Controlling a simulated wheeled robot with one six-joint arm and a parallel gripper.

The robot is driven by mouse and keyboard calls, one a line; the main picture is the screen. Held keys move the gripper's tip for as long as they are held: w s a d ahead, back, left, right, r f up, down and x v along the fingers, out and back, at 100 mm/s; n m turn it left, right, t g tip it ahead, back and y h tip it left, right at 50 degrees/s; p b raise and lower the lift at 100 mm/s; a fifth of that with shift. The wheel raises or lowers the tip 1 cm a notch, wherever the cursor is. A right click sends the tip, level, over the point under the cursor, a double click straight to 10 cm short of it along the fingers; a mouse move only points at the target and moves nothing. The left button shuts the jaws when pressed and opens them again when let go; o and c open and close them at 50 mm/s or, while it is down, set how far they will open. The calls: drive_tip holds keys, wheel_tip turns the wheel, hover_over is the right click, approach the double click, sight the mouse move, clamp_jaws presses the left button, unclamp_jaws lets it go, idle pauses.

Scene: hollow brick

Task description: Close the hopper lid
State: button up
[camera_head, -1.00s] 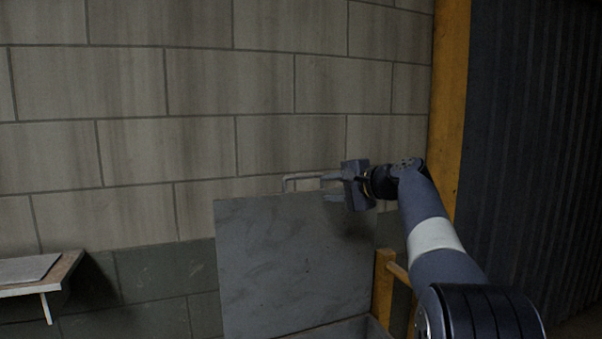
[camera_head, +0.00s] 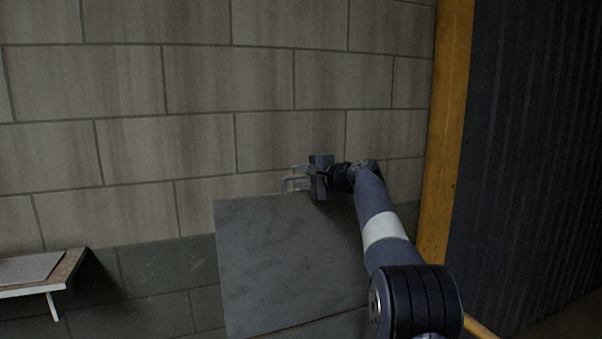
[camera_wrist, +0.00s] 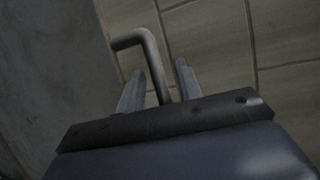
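The hopper lid (camera_head: 285,255) is a grey panel standing raised in front of the block wall in the head view. Its face fills the left of the wrist view (camera_wrist: 50,70). A bent bar handle (camera_wrist: 131,39) is fixed to it; in the head view the handle (camera_head: 285,183) shows at the lid's top edge. My gripper (camera_head: 300,176) is at the handle. In the wrist view my gripper's two fingers (camera_wrist: 159,66) are apart. The handle's bar runs between them with gaps visible. The hopper's opening is mostly hidden by my arm and the frame edge.
A small shelf (camera_head: 70,268) with a flat grey sheet (camera_head: 28,268) is on the wall at left. A yellow post (camera_head: 446,130) and a dark corrugated panel (camera_head: 530,150) stand at right. A yellow rail (camera_head: 480,328) shows low beside my arm.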

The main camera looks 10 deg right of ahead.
drive_tip(key=shift+c, duration=0.5)
clamp_jaws()
